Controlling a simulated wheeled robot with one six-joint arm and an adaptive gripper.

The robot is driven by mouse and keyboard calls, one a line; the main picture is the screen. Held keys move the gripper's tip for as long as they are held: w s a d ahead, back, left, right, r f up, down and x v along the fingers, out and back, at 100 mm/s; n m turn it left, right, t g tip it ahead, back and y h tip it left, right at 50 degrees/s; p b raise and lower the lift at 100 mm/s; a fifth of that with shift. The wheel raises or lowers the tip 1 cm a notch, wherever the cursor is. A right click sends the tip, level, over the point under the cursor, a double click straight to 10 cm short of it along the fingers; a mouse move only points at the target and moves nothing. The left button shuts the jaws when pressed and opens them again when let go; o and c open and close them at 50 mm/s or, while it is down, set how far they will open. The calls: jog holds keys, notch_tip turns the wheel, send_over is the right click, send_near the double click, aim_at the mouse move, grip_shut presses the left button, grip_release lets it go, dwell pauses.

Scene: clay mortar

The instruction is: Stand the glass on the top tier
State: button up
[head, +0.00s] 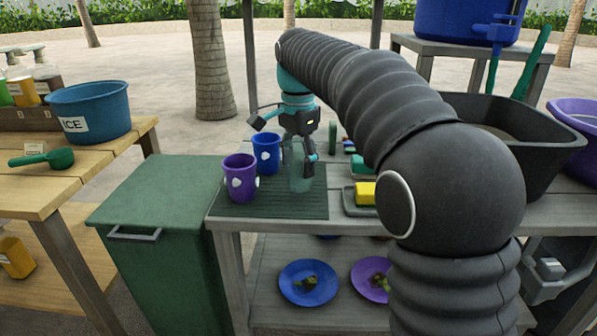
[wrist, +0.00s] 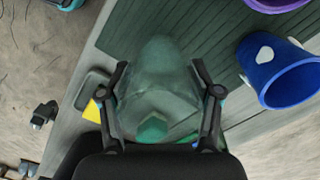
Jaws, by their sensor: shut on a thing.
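The glass (head: 299,178) is clear with a greenish tint. My gripper (head: 292,148) is shut on it from above, over the dark green ribbed mat (head: 285,207) on the grey table. In the wrist view the glass (wrist: 157,95) lies between the two fingers of my gripper (wrist: 159,70). I cannot tell whether its base touches the mat. A purple cup (head: 239,180) and a blue cup (head: 265,150) stand left of the glass on the mat. The blue cup also shows in the wrist view (wrist: 282,75). The grey table has a lower shelf (head: 335,318).
A yellow sponge (head: 366,193) on a tray is right of the glass, with a black basin (head: 480,135) beyond. A blue plate (head: 308,283) and a purple plate (head: 372,279) lie on the lower shelf. A green bin (head: 160,220) stands left.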

aim_at(298, 173)
jog(key=shift+f+p, duration=0.3)
jog(key=shift+f, duration=0.85)
jog(key=shift+f, duration=0.15)
jog(key=o, duration=1.3)
jog(key=shift+f+b, duration=0.1)
jog(key=shift+b, duration=0.2)
jog(key=shift+f+b, duration=0.15)
jog(key=shift+b, duration=0.3)
notch_tip(298, 173, up, 14)
jog(key=p, duration=0.2)
jog(key=shift+s+d, duration=0.1)
